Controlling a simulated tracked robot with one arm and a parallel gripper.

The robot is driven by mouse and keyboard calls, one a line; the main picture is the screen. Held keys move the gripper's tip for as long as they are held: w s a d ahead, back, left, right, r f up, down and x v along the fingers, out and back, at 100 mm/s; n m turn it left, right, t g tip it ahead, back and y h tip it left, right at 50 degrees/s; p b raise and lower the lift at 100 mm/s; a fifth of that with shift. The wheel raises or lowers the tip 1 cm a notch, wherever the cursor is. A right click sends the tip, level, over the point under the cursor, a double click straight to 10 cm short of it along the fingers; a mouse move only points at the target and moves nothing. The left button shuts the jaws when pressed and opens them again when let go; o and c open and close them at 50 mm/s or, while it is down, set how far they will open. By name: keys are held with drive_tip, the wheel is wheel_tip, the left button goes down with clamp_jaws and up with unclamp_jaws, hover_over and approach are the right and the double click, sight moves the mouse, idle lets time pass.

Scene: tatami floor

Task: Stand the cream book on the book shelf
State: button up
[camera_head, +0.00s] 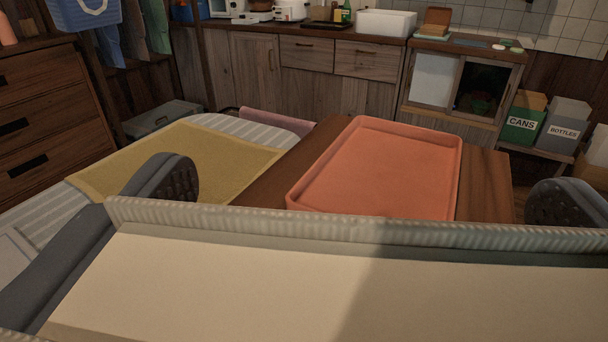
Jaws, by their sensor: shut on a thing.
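The cream book (230,290) fills the bottom of the view, very close to the camera. It shows a broad flat cream face and a pale ribbed edge along its far side. It runs off the bottom and right of the picture. My gripper (368,200) is shut on it, with one dark padded finger at its left and the other at its right. The far edge lies nearly level in the picture, dipping a little to the right. The near part of the book is cut off. No book shelf can be made out in this view.
Ahead is a wooden table with an orange tray (385,165). To its left is a striped padded board with a yellow cloth (185,160). A drawer chest (40,115) stands left, kitchen cabinets (310,75) at the back, and cans and bottles bins (525,118) at right.

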drive_tip(key=shift+w+a+f+b, duration=0.15)
drive_tip(key=shift+w+f+b, duration=0.2)
drive_tip(key=shift+w+f, duration=0.6)
drive_tip(key=shift+w+a+f+b, duration=0.1)
drive_tip(key=shift+w+f+b, duration=0.25)
drive_tip(key=shift+w+f, duration=0.55)
drive_tip(key=o, duration=1.1)
drive_tip(key=shift+s+f, duration=0.1)
drive_tip(key=shift+s, duration=0.1)
drive_tip(key=s, duration=0.4)
drive_tip(key=s+a+p, duration=0.1)
drive_tip(key=s, duration=0.3)
drive_tip(key=s+a, duration=0.1)
drive_tip(key=s, duration=0.2)
drive_tip(key=shift+s+a+p, duration=0.15)
drive_tip(key=shift+s+p, duration=0.15)
drive_tip(key=shift+s, duration=0.1)
